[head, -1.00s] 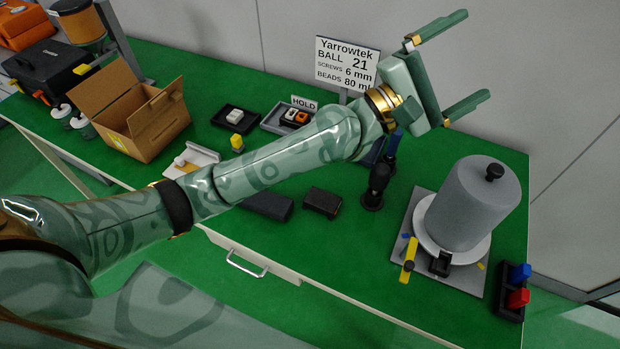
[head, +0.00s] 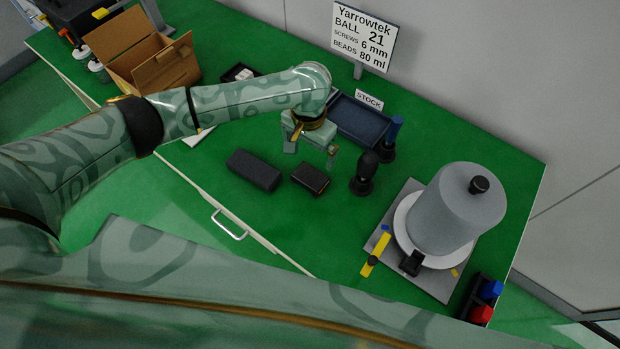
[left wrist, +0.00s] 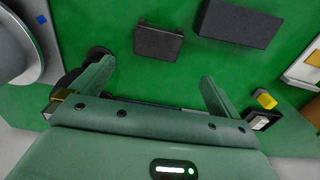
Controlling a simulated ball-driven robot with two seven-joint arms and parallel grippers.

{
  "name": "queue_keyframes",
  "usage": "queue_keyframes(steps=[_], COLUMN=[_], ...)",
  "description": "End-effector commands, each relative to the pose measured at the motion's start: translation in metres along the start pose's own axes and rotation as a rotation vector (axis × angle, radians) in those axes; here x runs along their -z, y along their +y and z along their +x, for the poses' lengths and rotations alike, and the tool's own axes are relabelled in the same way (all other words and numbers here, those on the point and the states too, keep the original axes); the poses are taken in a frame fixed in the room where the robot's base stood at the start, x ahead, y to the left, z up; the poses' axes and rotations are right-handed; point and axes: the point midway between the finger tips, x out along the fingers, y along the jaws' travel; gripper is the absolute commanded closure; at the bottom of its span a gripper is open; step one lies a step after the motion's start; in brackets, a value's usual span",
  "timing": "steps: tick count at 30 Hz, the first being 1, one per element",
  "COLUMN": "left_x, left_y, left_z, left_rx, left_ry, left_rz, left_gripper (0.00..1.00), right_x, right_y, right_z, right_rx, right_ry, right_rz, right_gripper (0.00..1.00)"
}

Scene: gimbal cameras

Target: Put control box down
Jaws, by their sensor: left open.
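Two dark boxes lie on the green table top: a small one (head: 310,178) and a longer one (head: 253,170) to its left. I cannot tell for sure which is the control box. Both also show in the left wrist view, the small box (left wrist: 158,42) at top centre and the long box (left wrist: 240,22) to its right. My left gripper (head: 311,154) is open and empty, pointing down just behind the small box in the head view. In the left wrist view its spread fingers (left wrist: 157,83) stand apart from both boxes. My right gripper is not in view.
A black-knobbed upright tool (head: 363,174) stands right of the small box. Behind it are a blue tray (head: 362,120) and a STOCK label (head: 369,99). A grey cylinder (head: 455,212) stands on a plate at the right. A cardboard box (head: 150,70) is at the back left.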

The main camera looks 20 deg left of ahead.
Motion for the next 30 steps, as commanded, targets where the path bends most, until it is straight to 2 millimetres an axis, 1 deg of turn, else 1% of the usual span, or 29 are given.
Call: queue_keyframes(steps=[1, 3, 6, 9, 14, 17, 21, 22, 24, 29, 30], left_x=[-0.001, -0.001, 0.000, 0.000, 0.000, 0.000, 0.000, 0.000, 0.000, 0.000, 0.000], left_y=[0.000, 0.001, 0.001, 0.001, 0.002, 0.003, 0.004, 0.004, 0.004, 0.004, 0.004], left_z=[0.020, 0.036, 0.053, 0.062, 0.070, 0.085, 0.110, 0.114, 0.117, 0.115, 0.114], left_rx=[-0.002, -0.002, -0.003, -0.003, -0.003, -0.004, -0.002, -0.002, -0.002, -0.002, -0.002], left_ry=[-0.004, -0.004, -0.003, -0.001, 0.001, -0.001, -0.002, -0.002, 0.000, 0.003, 0.003], left_rz=[-0.001, -0.001, 0.000, 0.000, 0.002, 0.001, 0.000, 0.001, 0.001, 0.001, 0.001], left_gripper=[0.00, 0.00, 0.00, 0.00, 0.00, 0.00, 0.00, 0.00, 0.00, 0.00, 0.03], right_x=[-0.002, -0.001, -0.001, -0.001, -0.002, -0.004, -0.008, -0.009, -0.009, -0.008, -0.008], right_y=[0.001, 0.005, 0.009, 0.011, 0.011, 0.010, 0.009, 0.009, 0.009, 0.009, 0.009], right_z=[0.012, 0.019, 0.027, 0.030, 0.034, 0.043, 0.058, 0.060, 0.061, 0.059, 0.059], right_rx=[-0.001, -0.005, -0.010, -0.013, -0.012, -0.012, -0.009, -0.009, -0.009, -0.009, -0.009], right_ry=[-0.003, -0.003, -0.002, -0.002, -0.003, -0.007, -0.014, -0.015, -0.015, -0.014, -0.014], right_rz=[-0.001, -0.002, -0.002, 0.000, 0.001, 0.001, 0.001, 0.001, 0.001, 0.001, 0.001], right_gripper=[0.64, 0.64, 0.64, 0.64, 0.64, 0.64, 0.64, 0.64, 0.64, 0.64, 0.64])
